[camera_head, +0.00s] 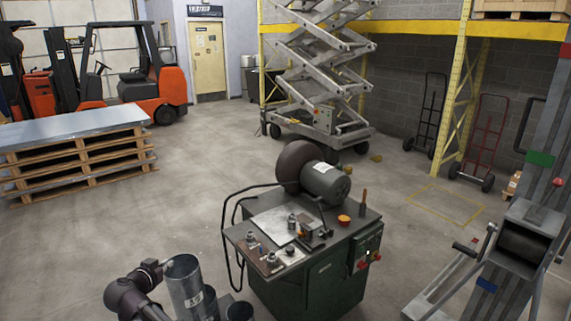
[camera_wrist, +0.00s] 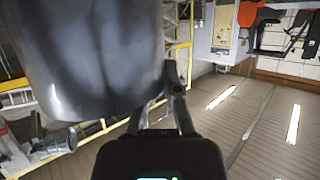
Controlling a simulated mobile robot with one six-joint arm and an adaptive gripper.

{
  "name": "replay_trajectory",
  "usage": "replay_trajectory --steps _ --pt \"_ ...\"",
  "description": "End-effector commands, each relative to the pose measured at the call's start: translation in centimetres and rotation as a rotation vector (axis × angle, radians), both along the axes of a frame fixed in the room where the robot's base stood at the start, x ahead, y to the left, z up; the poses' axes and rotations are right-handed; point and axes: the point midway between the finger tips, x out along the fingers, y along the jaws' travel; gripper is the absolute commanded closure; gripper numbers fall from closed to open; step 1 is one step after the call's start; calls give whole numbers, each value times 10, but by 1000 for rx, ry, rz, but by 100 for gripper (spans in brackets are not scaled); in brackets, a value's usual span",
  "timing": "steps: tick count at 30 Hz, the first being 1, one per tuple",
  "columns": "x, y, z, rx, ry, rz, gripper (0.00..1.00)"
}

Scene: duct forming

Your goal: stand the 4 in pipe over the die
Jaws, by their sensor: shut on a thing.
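My gripper (camera_head: 158,268) is at the lower left of the head view, shut on a grey metal pipe (camera_head: 187,288). The pipe is near upright, leaning slightly, with its open end up and a small label on its side. In the wrist view the pipe (camera_wrist: 95,60) fills the upper left, and a dark finger (camera_wrist: 176,80) lies against its side. Small metal dies stand on the green machine's top, among them a front one (camera_head: 272,260) and a left one (camera_head: 252,238). I cannot tell which is the 4 in die. The pipe is left of the machine, apart from them.
The green machine (camera_head: 322,285) carries a large motor-driven disc (camera_head: 302,165), a clamp and an orange cup (camera_head: 344,220). Another open pipe (camera_head: 240,312) stands at the bottom edge, near the held one.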

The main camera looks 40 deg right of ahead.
Motion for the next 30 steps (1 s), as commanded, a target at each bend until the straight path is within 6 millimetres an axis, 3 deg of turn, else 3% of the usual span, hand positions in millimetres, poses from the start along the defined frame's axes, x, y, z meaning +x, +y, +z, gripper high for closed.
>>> replay_trajectory --steps 1,12,18,30 --pt "0 0 19 -1 0 0 100" --pt "0 0 72 -1 0 0 100" --pt "0 0 82 -1 0 0 100" --pt "0 0 83 -1 0 0 100"
